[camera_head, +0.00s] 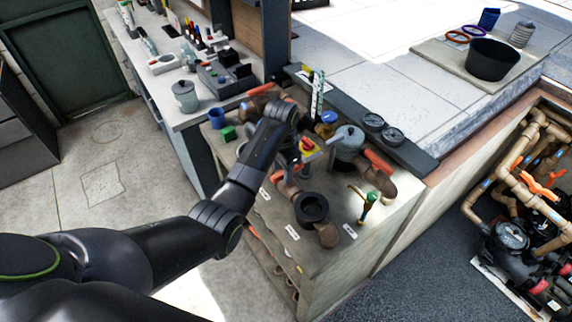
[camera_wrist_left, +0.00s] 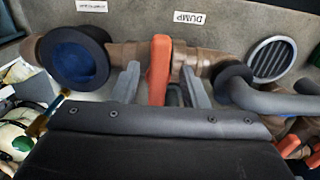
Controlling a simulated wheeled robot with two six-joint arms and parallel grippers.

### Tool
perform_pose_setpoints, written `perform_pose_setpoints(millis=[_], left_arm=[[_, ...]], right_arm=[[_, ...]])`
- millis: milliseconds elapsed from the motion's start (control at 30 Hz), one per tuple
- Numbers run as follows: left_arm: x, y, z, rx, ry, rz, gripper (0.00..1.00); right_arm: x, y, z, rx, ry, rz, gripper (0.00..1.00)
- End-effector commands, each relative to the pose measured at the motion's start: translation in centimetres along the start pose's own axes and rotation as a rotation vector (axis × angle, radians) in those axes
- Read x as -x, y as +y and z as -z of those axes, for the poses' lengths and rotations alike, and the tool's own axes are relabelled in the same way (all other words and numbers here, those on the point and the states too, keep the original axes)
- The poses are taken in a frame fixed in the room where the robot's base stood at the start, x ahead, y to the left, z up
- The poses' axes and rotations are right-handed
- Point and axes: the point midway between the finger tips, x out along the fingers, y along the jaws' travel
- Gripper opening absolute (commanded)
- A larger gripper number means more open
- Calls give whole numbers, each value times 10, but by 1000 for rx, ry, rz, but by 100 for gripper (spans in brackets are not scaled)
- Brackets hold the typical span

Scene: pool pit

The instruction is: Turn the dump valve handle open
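The dump valve handle (camera_wrist_left: 160,68) is an orange-red lever on a brown pipe, beside an upside-down DUMP label (camera_wrist_left: 189,18) in the left wrist view. My left gripper (camera_wrist_left: 160,84) is open, one grey finger on each side of the handle. Small gaps show between the fingers and the handle. In the head view my left gripper (camera_head: 294,163) points down over the bench near the pipework, and the arm partly hides this area. My right gripper is not in view.
A black round fitting with a blue inside (camera_wrist_left: 75,58) is left of the handle, and a round grille (camera_wrist_left: 271,59) is right of it. A green-topped brass tool (camera_head: 369,203) and a grey lidded pot (camera_head: 348,143) stand on the bench (camera_head: 275,268).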

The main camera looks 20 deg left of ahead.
Motion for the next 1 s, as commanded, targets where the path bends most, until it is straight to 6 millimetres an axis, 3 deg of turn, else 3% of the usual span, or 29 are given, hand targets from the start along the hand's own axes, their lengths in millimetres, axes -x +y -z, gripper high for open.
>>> perform_pose_setpoints(millis=[333,633,1000], left_arm=[[-4,1,-2,0,1,1,39],[-3,1,-2,0,1,1,0],[-3,2,-1,51,2,0,0]], right_arm=[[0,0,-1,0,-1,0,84],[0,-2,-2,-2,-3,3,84],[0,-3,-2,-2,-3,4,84]])
